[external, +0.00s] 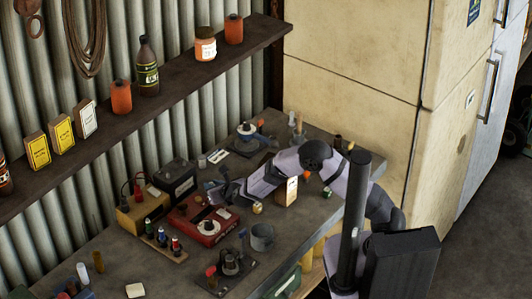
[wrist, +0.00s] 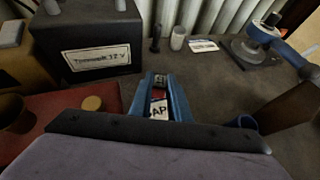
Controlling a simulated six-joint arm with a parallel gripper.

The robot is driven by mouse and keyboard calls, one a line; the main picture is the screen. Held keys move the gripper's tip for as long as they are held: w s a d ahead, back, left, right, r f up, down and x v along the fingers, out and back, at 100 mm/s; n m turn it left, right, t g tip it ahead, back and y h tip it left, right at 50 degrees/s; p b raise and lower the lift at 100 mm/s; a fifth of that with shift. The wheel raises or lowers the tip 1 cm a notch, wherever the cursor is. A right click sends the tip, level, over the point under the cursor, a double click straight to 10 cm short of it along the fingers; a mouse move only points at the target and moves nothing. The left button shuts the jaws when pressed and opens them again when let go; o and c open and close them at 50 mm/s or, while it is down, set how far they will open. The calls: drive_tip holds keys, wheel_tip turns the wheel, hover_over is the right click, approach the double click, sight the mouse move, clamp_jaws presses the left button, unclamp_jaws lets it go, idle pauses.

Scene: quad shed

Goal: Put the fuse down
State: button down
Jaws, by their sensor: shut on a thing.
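My gripper (external: 224,190) is low over the bench, just right of the black battery (external: 176,180) and behind the red box (external: 205,222). In the wrist view, the blue fingers of my gripper (wrist: 160,82) are closed on a small piece. I take this piece for the fuse (wrist: 158,108); a white and red face with the letters "AP" shows between the fingers, the rest hidden. I cannot tell whether it touches the bench. In the external view it is too small to make out.
The battery (wrist: 88,50) and red box (wrist: 65,112) stand left of the fingers. A small pale cup (wrist: 178,38) and white card (wrist: 203,45) lie beyond. A blue-topped tool (wrist: 262,35) is at the far right. Bare bench lies between. A grey mug (external: 262,238) stands nearer the front.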

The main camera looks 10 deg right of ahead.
drive_tip(key=shift+f, duration=0.1)
drive_tip(key=c, duration=1.7)
unclamp_jaws()
drive_tip(key=shift+o, duration=0.2)
drive_tip(key=shift+r, duration=0.2)
drive_tip(key=b+v, duration=0.2)
drive_tip(key=v, duration=1)
drive_tip(key=shift+s+f, duration=0.1)
